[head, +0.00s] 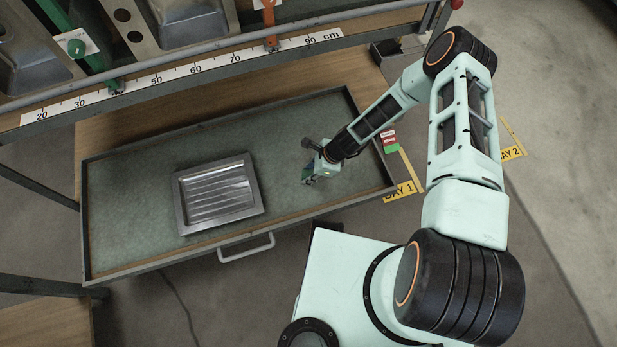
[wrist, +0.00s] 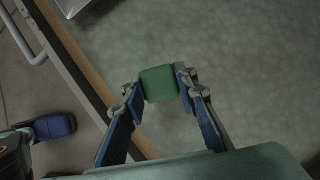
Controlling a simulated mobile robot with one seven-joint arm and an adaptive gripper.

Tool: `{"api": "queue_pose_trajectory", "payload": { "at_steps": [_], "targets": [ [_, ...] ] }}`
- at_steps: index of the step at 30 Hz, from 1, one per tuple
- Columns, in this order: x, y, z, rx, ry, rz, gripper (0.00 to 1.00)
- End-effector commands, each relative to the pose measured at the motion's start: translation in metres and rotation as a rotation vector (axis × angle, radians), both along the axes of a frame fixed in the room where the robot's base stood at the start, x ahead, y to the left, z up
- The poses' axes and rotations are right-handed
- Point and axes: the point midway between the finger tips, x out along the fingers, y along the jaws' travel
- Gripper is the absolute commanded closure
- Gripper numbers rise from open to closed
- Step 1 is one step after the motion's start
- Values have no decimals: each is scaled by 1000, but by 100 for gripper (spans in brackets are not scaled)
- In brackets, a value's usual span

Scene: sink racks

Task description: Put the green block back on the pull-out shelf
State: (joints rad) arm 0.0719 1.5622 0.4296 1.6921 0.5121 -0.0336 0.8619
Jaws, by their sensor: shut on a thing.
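The pull-out shelf (head: 128,215) is a wide grey-green tray with a raised rim and a front handle, drawn out under the rack. My gripper (head: 308,180) is over its right half, pointing down. In the wrist view, my gripper (wrist: 160,88) is shut on the green block (wrist: 158,83), with one blue-padded finger on each side. Behind the block lies the shelf surface (wrist: 245,60); I cannot tell whether the block touches it. In the head view the block is not clearly visible at the gripper.
A ribbed metal drainer tray (head: 180,205) lies on the shelf, left of my gripper. The shelf's handle (head: 246,248) sticks out in front. Above, a rack holds sinks (head: 185,20) behind a centimetre scale (head: 160,78). The shelf is clear around my gripper.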

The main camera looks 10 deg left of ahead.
Motion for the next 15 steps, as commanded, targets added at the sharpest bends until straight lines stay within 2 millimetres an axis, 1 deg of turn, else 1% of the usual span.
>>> {"api": "queue_pose_trajectory", "payload": {
  "at_steps": [1,8,9,12,15],
  "targets": [
    [3,0,-7,0,1,0,100],
    [12,0,-17,0,0,1,100],
    [15,1,-21,0,0,1,100],
    [13,0,-39,0,3,0,100],
    [14,0,-49,0,2,-1,100]
  ]
}}
